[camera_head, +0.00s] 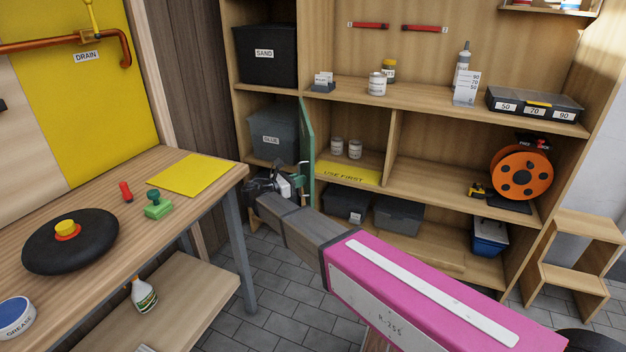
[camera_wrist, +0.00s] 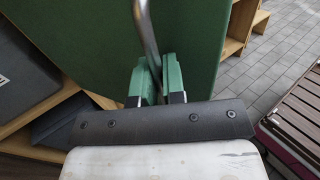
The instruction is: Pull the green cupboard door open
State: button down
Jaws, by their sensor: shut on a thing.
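The green cupboard door (camera_head: 307,150) stands swung out from the shelf unit, seen nearly edge-on in the head view. Its green face (camera_wrist: 200,35) fills much of the wrist view. A curved metal handle (camera_wrist: 146,35) is fixed to the door. My gripper (camera_wrist: 158,80) has its green fingers shut on the handle. Two small tins (camera_head: 345,148) and a yellow "USE FIRST" label (camera_head: 347,173) show in the compartment right of the door.
A workbench (camera_head: 215,185) with a black disc (camera_head: 72,241) stands at the left, its corner near my gripper. Grey bins (camera_head: 346,202) sit on the bottom shelf. A wooden step stool (camera_head: 566,270) stands at the right. Tiled floor (camera_head: 280,265) lies open between bench and shelves.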

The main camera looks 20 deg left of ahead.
jog(key=shift+s+a, duration=0.3)
jog(key=shift+a, duration=0.25)
jog(key=c, duration=1.3)
grip_release()
jog(key=shift+o, duration=0.2)
jog(key=shift+d, duration=0.1)
